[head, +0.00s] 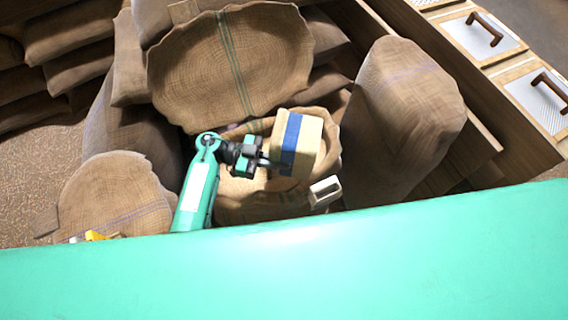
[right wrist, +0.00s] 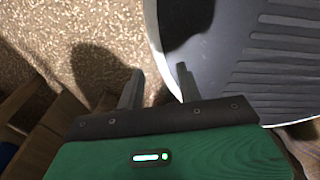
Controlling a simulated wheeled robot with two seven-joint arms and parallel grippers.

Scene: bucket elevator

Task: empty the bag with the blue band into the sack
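The bag with the blue band (head: 311,146) is a tan, box-shaped bag in the head view, tilted above the open sack. The blue band runs down its left part. My left gripper (head: 266,162) is at the bag's left side and appears shut on it; the bag hides part of the fingertips. The open burlap sack (head: 258,207) stands below, its mouth partly covered by the bag and my left arm. Grain-coloured contents show inside at the left. My right gripper (right wrist: 158,80) is open and empty in the right wrist view, above speckled floor.
A large flat burlap piece with a green stripe (head: 190,75) rises behind the sack. A tall full sack (head: 400,110) stands to the right, another sack (head: 115,195) to the left. A small white piece (head: 325,190) is at the sack's right rim. Stacked sacks fill the back left.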

